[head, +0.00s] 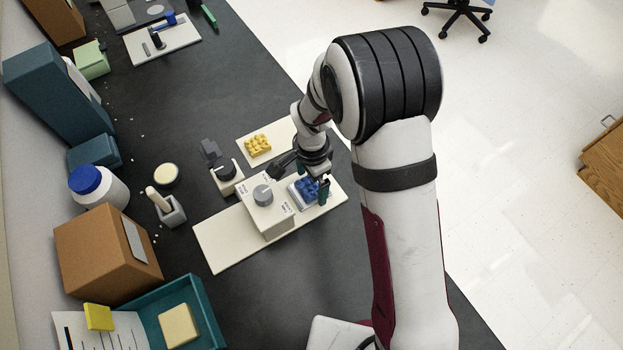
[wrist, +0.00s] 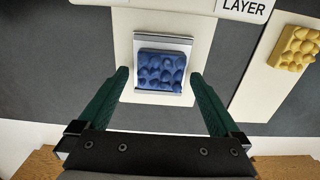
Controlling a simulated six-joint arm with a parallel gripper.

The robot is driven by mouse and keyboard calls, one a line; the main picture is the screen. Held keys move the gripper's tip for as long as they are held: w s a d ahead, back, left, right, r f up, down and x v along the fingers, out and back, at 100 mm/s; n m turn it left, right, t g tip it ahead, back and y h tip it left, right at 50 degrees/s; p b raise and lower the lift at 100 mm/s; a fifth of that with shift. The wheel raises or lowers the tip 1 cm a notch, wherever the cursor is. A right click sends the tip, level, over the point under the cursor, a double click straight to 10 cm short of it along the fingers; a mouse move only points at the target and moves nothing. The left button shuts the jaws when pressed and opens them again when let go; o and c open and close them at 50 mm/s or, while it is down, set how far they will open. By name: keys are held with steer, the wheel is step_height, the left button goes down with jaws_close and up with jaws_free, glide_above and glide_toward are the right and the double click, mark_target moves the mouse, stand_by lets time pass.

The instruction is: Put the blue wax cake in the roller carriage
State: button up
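The blue wax cake (head: 305,188) is a bumpy block in the head view, partly hidden by my gripper (head: 318,188). In the wrist view the cake (wrist: 161,70) lies flat inside a shallow silver-white tray (wrist: 162,39), which looks like the roller carriage. The tray sits on the cream board (wrist: 122,90), beside the cream box with a grey knob (head: 265,195). My gripper (wrist: 159,78) is open, its green fingers spread either side of the tray's near part. No contact with the cake shows in the wrist view.
A yellow bumpy cake (head: 258,145) lies on another cream board (head: 283,136) behind. A small holder with a dark block (head: 225,172) and a grey mortar-like cup (head: 172,212) stand to the left. A teal tray (head: 205,310) is at the front left.

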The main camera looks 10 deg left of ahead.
mark_target(312, 186)
step_height(312, 186, up, 12)
steer(key=s+d+r+n, duration=0.1)
steer(key=s+d+r, duration=0.65)
steer(key=d, duration=0.35)
steer(key=s+d+n+y, duration=0.1)
steer(key=s+d, duration=0.1)
steer(key=s, duration=0.4)
steer(key=s+d+n, duration=0.1)
steer(key=s+d, duration=0.1)
steer(key=s, duration=0.5)
steer(key=shift+d+y, duration=0.3)
steer(key=shift+y, duration=0.1)
